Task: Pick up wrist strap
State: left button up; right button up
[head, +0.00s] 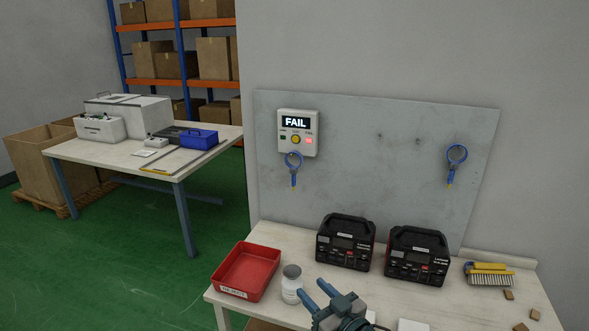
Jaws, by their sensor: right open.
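A blue wrist strap (293,168) hangs in a loop on the grey wall panel, just under the tester box. A second blue wrist strap (456,163) hangs toward the panel's right side. Both end in a small yellow tip. My right gripper (312,288) shows at the bottom middle, over the front of the workbench. Its two blue fingers are apart with nothing between them. It is well below both straps and touches neither. My left gripper is out of view.
The tester (298,133) reads FAIL with a red light. Another table (215,148) stands at left on green floor.

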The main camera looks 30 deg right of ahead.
aim_at(293, 171)
jog(key=i+l, duration=1.25)
jog(key=i, duration=0.1)
